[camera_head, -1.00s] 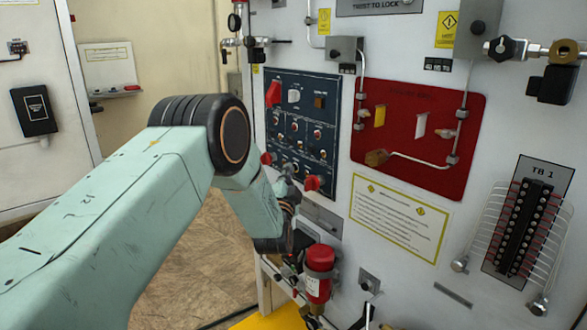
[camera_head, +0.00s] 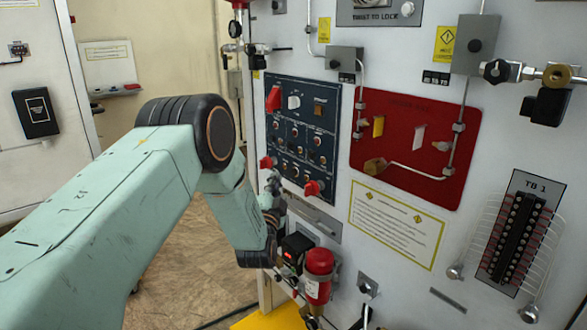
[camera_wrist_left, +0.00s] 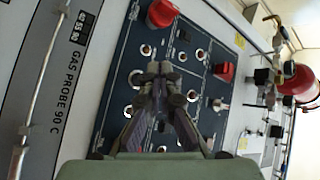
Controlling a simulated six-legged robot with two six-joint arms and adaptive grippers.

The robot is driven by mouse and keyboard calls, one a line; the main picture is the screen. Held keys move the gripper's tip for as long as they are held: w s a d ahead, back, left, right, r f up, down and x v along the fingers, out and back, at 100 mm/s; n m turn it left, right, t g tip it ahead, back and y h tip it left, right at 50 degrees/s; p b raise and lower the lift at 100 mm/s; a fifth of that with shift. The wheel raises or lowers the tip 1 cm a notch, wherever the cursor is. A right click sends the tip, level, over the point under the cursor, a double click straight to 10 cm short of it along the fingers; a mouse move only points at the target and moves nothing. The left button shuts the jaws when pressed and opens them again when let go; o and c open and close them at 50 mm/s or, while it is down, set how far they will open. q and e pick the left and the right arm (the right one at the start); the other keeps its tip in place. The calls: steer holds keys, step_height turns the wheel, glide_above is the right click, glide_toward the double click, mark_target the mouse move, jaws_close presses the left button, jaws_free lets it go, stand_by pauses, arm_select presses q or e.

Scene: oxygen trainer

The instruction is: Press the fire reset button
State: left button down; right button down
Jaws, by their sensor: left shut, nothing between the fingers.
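A dark blue control panel (camera_head: 300,127) with rows of small round buttons and red switches is on the white wall unit. It fills the middle of the left wrist view (camera_wrist_left: 118,88). Its labels are too small to read, so I cannot tell which button is the fire reset. My left gripper (camera_head: 274,186) is in front of the panel's lower left edge. In the left wrist view my left gripper (camera_wrist_left: 161,70) is shut and empty, its tips over the panel's buttons and hiding some. I cannot tell whether it touches. My right gripper is not in view.
Red switch knobs (camera_head: 312,188) stick out at the panel's lower edge. Below are a black box with a red light (camera_head: 296,250) and a red cylinder (camera_head: 318,262). A red board with pipes (camera_head: 420,108) is to the right.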

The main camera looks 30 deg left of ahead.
arm_select(q)
steer(key=shift+s+a+p, duration=0.2)
steer(key=shift+s+p, duration=0.1)
steer(key=shift+s, duration=0.2)
steer(key=shift+s+a+p, duration=0.2)
steer(key=shift+s+p, duration=0.1)
steer(key=shift+s, duration=0.2)
steer(key=s+d+f+n+g+h, duration=0.3)
steer(key=s+d+f+g, duration=0.25)
steer(key=s+f, duration=0.4)
steer(key=s+d+f+n+g+h, duration=0.35)
steer(key=s+d+f, duration=0.3)
steer(key=f, duration=0.65)
steer(key=s+d+f+g, duration=0.1)
steer(key=s+d+g, duration=0.1)
steer(key=s, duration=0.8)
steer(key=s+d+f+g+h, duration=0.1)
steer(key=s+g, duration=0.3)
steer(key=s, duration=0.6)
steer(key=s+d+f+n+g, duration=0.1)
steer(key=s+d+f+g, duration=0.2)
steer(key=s, duration=0.7)
steer(key=shift+s+d+g, duration=0.25)
steer(key=shift+s+g, duration=0.05)
steer(key=shift+g, duration=0.2)
